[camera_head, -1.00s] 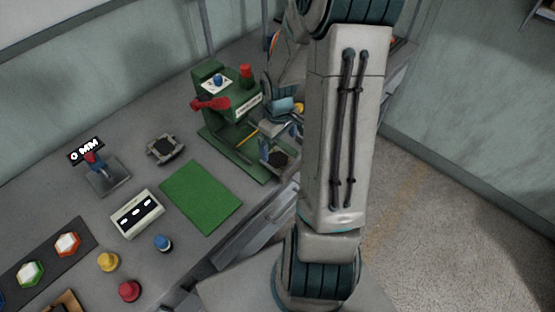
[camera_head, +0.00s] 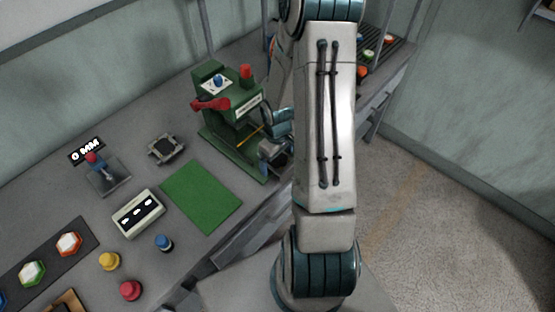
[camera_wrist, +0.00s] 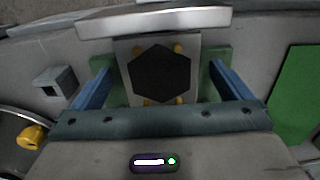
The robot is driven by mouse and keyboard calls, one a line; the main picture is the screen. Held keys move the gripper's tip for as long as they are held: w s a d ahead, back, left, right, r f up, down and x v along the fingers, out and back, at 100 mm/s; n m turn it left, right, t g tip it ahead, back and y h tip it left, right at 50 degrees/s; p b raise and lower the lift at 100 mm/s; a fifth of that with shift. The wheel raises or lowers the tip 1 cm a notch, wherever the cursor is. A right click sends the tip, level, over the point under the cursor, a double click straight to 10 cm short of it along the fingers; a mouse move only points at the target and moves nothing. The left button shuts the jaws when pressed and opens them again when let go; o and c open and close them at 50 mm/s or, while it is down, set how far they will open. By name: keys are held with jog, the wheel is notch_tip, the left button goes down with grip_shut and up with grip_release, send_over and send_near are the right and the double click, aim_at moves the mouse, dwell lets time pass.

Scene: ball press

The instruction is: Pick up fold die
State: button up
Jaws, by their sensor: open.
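A grey plate with a black hexagon face (camera_wrist: 160,74) and yellow bits at its edges lies between the blue fingers of my gripper (camera_wrist: 158,68) in the wrist view. The fingers are open, with a gap visible on each side of the plate. In the head view my gripper (camera_head: 271,150) is at the front right end of the green press (camera_head: 228,97), and covers most of that plate. A second grey die with a black face (camera_head: 166,150) lies on the table left of the press. I cannot tell which one is called the fold die.
A green mat (camera_head: 201,197) lies in front of the press. A display box (camera_head: 138,213), a blue knob (camera_head: 164,242), a yellow knob (camera_head: 109,261) and a red knob (camera_head: 130,290) stand left of it. A silver bar (camera_wrist: 155,21) crosses beyond the plate.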

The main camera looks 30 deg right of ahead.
jog(key=c, duration=1.2)
jog(key=shift+r, duration=0.15)
